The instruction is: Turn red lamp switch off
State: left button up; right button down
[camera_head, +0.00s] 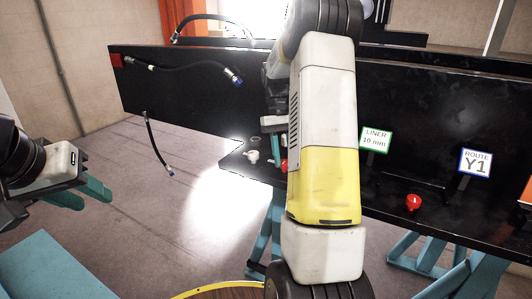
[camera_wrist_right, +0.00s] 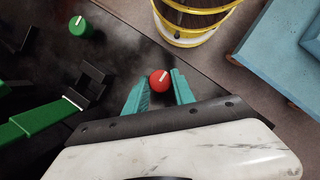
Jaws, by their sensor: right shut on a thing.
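The red lamp switch (camera_wrist_right: 159,77) is a round red knob with a white line on top, near the dark table's edge in the right wrist view. My right gripper (camera_wrist_right: 160,89) has its teal fingers on either side of the knob and is shut on it. In the head view a small red part (camera_head: 284,166) shows beside my right arm, which hides most of that spot. The white line on the knob is tilted. My left gripper (camera_head: 84,194) is at the far left, open and empty, away from the table.
A green knob (camera_wrist_right: 80,27) and a green handle (camera_wrist_right: 40,118) are on the table. Hoses (camera_head: 190,68) hang on the black panel.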

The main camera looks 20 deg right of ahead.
jog(key=c, duration=1.1)
grip_release()
jog(key=shift+o, duration=0.2)
jog(key=v, duration=0.8)
jog(key=s+a+r+n+t, duration=0.1)
jog(key=s+a+r+t, duration=0.55)
jog(key=s+a, duration=0.35)
jog(key=s+a+t+y, duration=0.1)
jog(key=s+a+t, duration=0.1)
jog(key=s, duration=0.3)
jog(key=s+a+f+t, duration=0.1)
jog(key=s+a+t, duration=0.1)
jog(key=s+a, duration=0.3)
jog(key=shift+s+f+y, duration=0.35)
jog(key=shift+s+y, duration=0.05)
jog(key=shift+s, duration=0.35)
